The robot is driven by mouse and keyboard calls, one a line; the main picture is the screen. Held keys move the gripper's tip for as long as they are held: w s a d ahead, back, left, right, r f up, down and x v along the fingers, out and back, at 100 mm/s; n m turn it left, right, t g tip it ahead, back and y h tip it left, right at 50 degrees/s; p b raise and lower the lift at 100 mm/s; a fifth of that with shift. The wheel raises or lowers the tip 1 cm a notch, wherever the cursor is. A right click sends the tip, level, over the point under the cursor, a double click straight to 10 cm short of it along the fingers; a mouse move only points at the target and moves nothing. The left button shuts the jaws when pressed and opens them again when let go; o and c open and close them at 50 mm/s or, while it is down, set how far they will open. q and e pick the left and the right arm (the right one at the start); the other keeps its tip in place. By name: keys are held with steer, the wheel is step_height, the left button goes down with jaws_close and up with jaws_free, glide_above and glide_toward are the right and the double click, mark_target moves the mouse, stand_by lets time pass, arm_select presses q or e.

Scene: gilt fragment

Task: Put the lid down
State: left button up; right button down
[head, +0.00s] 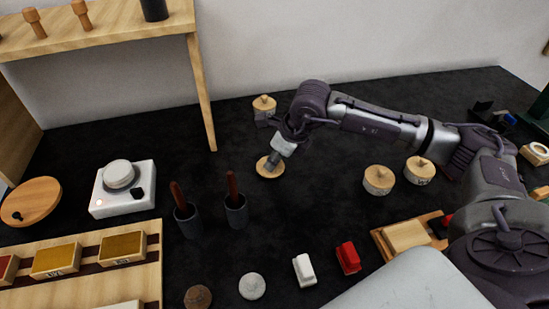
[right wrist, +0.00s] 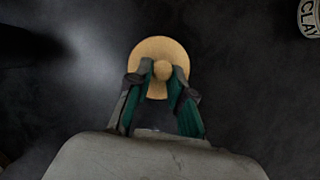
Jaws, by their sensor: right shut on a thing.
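A round, pale wooden lid (head: 268,171) with a small knob is at the middle of the black table in the head view. My right gripper (head: 275,160) reaches down over it and is shut on its knob. In the right wrist view the lid (right wrist: 150,50) shows flat beyond the fingers, with the knob between the tips of my right gripper (right wrist: 161,72). The lid is at or close to the table top; I cannot tell whether it touches. My left gripper is not in view.
A lidded jar (head: 264,112) stands behind, and two more jars (head: 378,180) (head: 420,170) stand to the right. Two dark cups with brown handles (head: 187,221) (head: 236,213) and a white scale (head: 125,200) are to the left. The table around the lid is clear.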

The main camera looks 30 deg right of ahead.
steer(key=shift+f, duration=0.2)
steer(key=c, duration=1)
jaws_free()
steer(key=shift+c, duration=0.2)
steer(key=shift+r, duration=0.1)
steer(key=shift+r, duration=0.4)
steer(key=b+v, duration=0.1)
steer(key=v, duration=1)
steer(key=shift+s+r, duration=0.15)
steer(key=shift+r, duration=0.05)
steer(key=shift+d, duration=0.1)
